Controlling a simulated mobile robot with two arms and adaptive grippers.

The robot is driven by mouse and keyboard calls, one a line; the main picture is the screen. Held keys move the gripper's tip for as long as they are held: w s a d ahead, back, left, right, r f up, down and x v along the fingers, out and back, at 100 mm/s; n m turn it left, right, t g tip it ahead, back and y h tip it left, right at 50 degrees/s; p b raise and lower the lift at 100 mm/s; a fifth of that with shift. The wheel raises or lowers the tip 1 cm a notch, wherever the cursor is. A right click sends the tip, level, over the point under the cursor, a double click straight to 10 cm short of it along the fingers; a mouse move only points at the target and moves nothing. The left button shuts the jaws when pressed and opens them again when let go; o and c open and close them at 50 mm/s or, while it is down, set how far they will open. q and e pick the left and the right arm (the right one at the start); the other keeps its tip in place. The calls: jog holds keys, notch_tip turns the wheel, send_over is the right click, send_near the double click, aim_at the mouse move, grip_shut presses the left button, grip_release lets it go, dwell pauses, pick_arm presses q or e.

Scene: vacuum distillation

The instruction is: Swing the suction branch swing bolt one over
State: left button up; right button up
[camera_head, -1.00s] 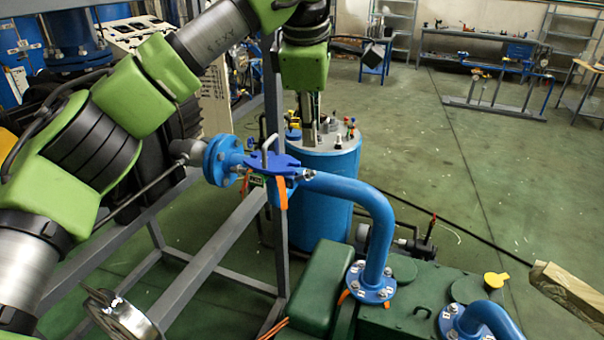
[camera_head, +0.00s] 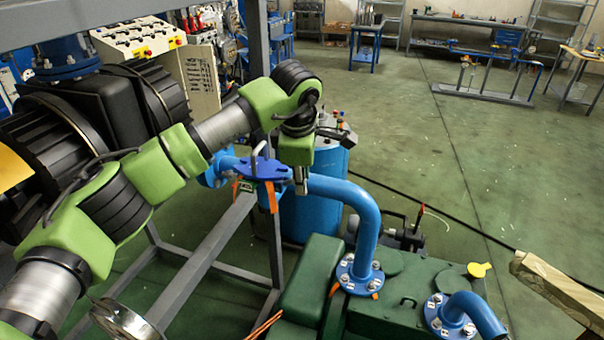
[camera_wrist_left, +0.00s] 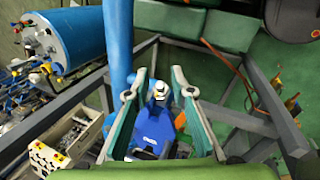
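The suction branch is a blue pipe (camera_head: 365,215) that runs from a blue flanged joint (camera_head: 255,168) down to the green machine. In the left wrist view a metal bolt with a pale nut (camera_wrist_left: 159,91) stands out of a blue fitting (camera_wrist_left: 152,138). My left gripper (camera_wrist_left: 158,73) is open, with one finger on each side of that bolt; I cannot tell whether either finger touches it. In the head view my left gripper (camera_head: 301,182) points down at the right side of the joint and hides the bolt there. My right gripper is not in view.
A blue tank (camera_head: 318,205) with fittings on its lid stands behind the joint. A grey frame (camera_head: 200,262) runs below my left arm. The green machine (camera_head: 395,305) fills the lower middle. A wooden beam (camera_head: 560,285) juts in at right.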

pick_arm(q)
jog(key=shift+a+f, duration=0.1)
grip_shut()
jog(key=shift+w+a+b, duration=0.1)
jog(key=shift+b, duration=0.3)
jog(key=shift+w+a+r+n+g+h+b, duration=0.1)
jog(key=shift+a+r+n+g+h+b, duration=0.1)
jog(key=shift+h+b, duration=0.35)
jog(key=shift+w+a+r+n+g+h+b, duration=0.1)
jog(key=shift+a+g+h+b, duration=0.1)
jog(key=shift+h+b, duration=0.35)
jog(key=shift+a+r+g+h+b, duration=0.35)
jog(key=shift+r+h+b, duration=0.1)
jog(key=shift+h, duration=0.55)
jog(key=shift+w+a+r+h, duration=0.1)
jog(key=shift+a+r+h, duration=0.15)
jog(key=shift+h, duration=0.25)
jog(key=shift+d+r, duration=0.1)
jog(key=shift+r, duration=0.05)
